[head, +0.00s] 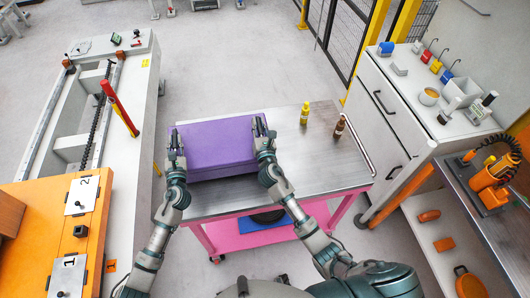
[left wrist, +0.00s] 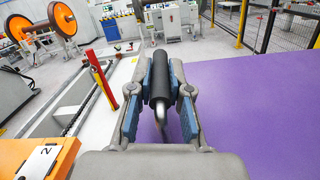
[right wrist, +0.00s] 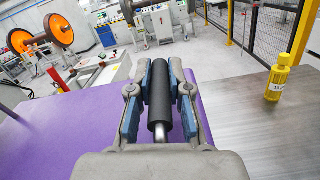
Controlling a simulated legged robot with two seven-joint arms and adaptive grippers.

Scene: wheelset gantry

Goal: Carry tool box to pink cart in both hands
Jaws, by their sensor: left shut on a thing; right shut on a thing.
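The purple tool box (head: 219,146) is at the pink cart's metal top (head: 300,175), over its left part. I cannot tell for sure whether it rests on the top or hangs just above it. My left gripper (head: 176,152) is shut on a black handle (left wrist: 159,80) at the box's left side. My right gripper (head: 262,133) is shut on the black handle (right wrist: 160,95) at its right side. The box lid fills the right of the left wrist view (left wrist: 250,110) and the left of the right wrist view (right wrist: 60,130). The box looks level.
A yellow bottle (head: 304,113) and a brown bottle (head: 340,125) stand on the cart top, right of the box. A white machine bed (head: 135,130) with a red post is close on the left. A grey cabinet (head: 385,105) stands at the right.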

